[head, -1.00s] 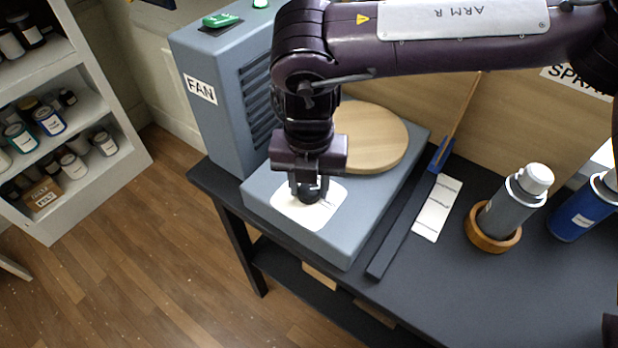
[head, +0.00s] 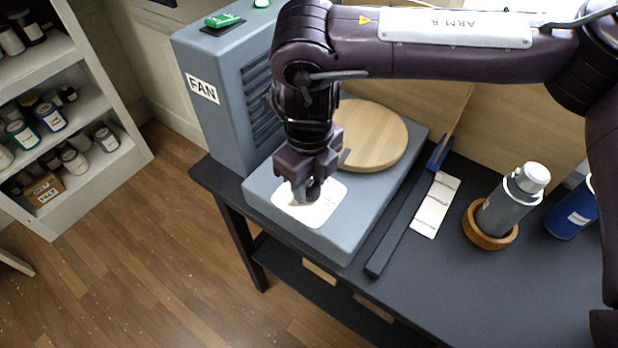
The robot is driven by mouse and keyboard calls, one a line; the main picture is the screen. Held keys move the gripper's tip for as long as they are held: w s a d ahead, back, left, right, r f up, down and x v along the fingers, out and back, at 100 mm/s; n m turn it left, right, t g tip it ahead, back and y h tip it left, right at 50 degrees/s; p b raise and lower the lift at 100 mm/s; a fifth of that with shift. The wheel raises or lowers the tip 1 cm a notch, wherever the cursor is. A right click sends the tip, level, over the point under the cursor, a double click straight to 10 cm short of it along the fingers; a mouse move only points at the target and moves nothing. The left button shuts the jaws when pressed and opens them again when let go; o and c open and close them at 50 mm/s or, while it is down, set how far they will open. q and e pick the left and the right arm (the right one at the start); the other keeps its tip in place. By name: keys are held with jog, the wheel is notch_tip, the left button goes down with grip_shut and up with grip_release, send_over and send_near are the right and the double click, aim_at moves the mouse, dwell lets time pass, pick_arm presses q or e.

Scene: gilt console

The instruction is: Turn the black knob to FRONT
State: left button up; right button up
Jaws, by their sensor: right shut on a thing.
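The black knob (head: 313,188) sits on a white label plate (head: 325,208) on top of the grey-blue machine (head: 345,238). My right gripper (head: 306,189) reaches down from above and is shut on the knob, its fingers hiding most of it. The lettering on the plate is too small and too covered to read, so I cannot tell which mark the knob points at. My left gripper is not in the view.
A round wooden disc (head: 372,140) lies on the machine behind the knob. The grey FAN housing (head: 215,125) stands at left. A dark bar (head: 400,230), a grey spray can (head: 505,208) in a wooden ring (head: 475,232) and a blue can (head: 570,215) are at right.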

aim_at(309, 187)
jog(key=n, duration=0.4)
jog(key=shift+r+n, duration=0.1)
jog(key=shift+n, duration=0.2)
jog(key=n, duration=0.3)
jog(key=shift+n+p, duration=0.4)
jog(key=n, duration=0.4)
jog(key=shift+n, duration=2.1)
jog(key=o, duration=1)
notch_tip(309, 187, up, 8)
jog(key=shift+f, duration=0.1)
jog(key=shift+f, duration=0.1)
